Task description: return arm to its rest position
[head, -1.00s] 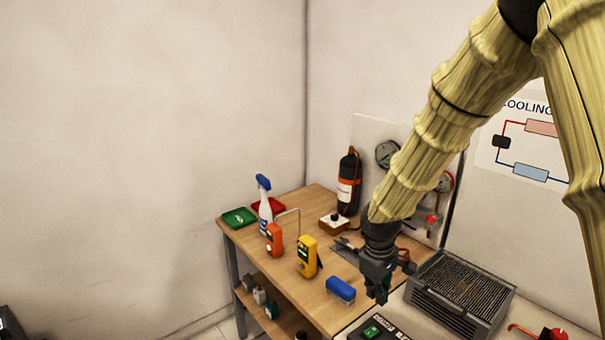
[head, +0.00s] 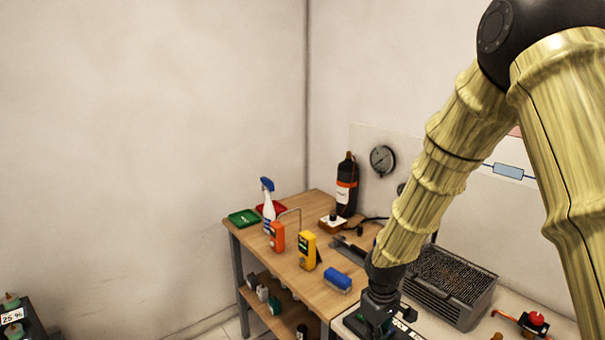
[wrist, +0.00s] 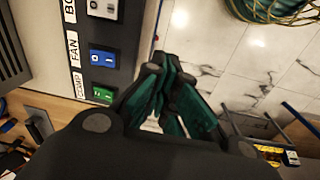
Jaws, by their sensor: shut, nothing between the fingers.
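My gripper (head: 378,308) is at the lower end of my arm in the head view, over the front edge of the bench with the switch panel. It is empty. In the wrist view my gripper's dark green fingers (wrist: 170,98) are together, with nothing held between them. A dark switch panel (wrist: 103,55) with labels such as FAN and COMP lies beside the fingers in the wrist view. Part of the panel is hidden behind my gripper in the head view.
A wooden table (head: 290,262) holds a yellow meter (head: 308,251), an orange meter (head: 277,237), a blue block (head: 338,279) and a spray bottle (head: 268,207). A grey finned unit (head: 450,285) stands right of my gripper. A red button (head: 537,318) is farther right. Tiled floor (wrist: 225,50) shows below.

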